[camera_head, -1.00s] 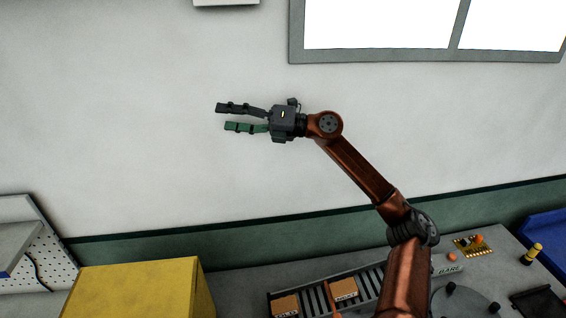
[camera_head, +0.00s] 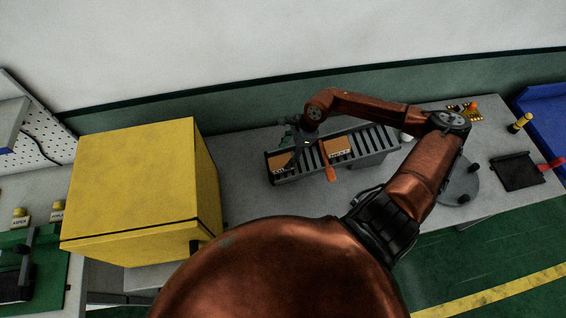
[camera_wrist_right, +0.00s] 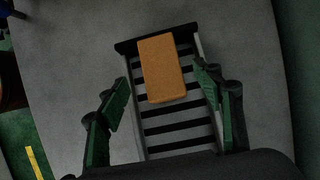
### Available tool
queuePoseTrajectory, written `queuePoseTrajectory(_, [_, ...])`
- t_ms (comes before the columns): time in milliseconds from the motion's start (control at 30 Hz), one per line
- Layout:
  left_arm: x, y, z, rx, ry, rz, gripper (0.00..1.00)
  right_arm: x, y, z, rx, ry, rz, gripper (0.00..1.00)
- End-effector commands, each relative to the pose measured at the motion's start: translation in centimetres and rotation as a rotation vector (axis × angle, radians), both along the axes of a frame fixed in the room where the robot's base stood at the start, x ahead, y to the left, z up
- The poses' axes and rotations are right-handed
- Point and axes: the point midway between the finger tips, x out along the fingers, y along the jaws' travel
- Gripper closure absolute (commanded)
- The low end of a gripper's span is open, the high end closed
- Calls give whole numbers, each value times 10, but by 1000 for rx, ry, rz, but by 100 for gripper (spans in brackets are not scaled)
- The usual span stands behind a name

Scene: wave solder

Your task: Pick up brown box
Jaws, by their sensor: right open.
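Two brown boxes lie on a slatted roller rack (camera_head: 368,143) on the grey bench. The left brown box (camera_head: 283,161) is near the rack's left end and partly hidden by my gripper. The other brown box (camera_head: 338,147) lies right of an orange divider. My right gripper (camera_head: 300,155) points down over the rack's left part. In the right wrist view my gripper (camera_wrist_right: 162,86) is open, its green fingers either side of the rack. One brown box (camera_wrist_right: 162,68) lies between and beyond the fingertips, near the rack's end, not held. My left gripper is not in view.
A large yellow cabinet (camera_head: 135,185) stands left of the rack. The orange divider (camera_head: 326,162) sticks up between the boxes. A round grey plate (camera_head: 462,180), a black tray (camera_head: 517,171) and a blue bin (camera_head: 550,115) are at the right.

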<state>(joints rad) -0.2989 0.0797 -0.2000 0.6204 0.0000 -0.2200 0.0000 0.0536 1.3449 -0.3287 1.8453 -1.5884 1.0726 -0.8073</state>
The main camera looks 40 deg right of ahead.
Motion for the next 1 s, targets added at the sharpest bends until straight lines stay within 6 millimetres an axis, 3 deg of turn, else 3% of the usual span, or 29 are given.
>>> queuePoseTrajectory(400, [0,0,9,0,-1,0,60,8,13,-47,3,-2,-2,40])
queuePoseTrajectory(667, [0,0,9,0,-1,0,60,9,14,-49,2,-1,-3,41])
queuePoseTrajectory(1000, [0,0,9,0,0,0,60,9,14,-49,1,-2,-4,64])
